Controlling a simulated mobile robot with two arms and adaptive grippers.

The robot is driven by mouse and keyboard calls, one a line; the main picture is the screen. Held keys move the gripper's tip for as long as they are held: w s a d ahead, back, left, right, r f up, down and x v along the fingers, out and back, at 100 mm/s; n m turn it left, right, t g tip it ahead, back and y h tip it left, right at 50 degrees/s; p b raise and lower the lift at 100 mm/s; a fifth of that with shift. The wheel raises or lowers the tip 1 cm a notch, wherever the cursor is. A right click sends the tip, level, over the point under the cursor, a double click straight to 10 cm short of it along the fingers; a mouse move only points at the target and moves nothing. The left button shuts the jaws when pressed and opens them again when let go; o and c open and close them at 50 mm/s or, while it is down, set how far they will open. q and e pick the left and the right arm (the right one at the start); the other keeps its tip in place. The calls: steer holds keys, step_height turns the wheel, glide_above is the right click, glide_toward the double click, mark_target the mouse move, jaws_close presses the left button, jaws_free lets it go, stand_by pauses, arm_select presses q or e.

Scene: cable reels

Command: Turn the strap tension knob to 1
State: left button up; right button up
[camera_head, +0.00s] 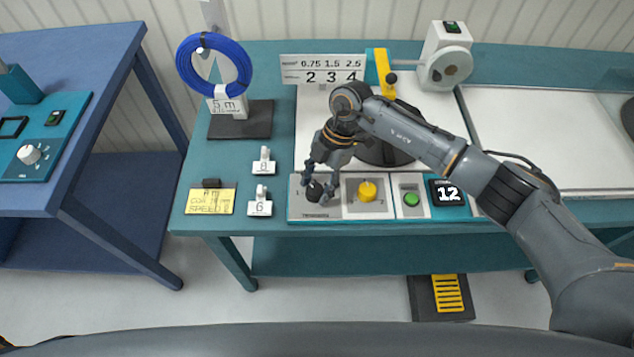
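The black knob (314,191) at the left end of the white control panel (296,208) has a "1" at its left and small lettering below it; I take it to be the strap tension knob. The lettering and the knob's pointer are too small to read. My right gripper (319,188) reaches down over this knob with its fingers on either side of it. Its fingers partly cover the knob, and I cannot tell whether they touch it. My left gripper is not in view.
A blue cable coil (214,66) hangs on a stand at the left. Numbered holders (260,207) and a yellow note (212,201) lie left of the panel.

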steer(key=c, duration=0.7)
steer(key=n+b, duration=0.1)
steer(key=n+g+h+b, duration=0.1)
steer(key=n+b, duration=0.1)
steer(key=shift+w+a+f+n, duration=0.1)
steer(key=shift+a+f+n, duration=0.1)
steer(key=shift+n, duration=0.1)
steer(key=n+h+b, duration=0.1)
steer(key=n+b, duration=0.2)
steer(key=shift+r+n+g+h+b, duration=0.15)
steer(key=shift+n+g+h+b, duration=0.15)
steer(key=shift+n+b, duration=0.4)
steer(key=o, duration=1.2)
steer(key=shift+c, duration=0.2)
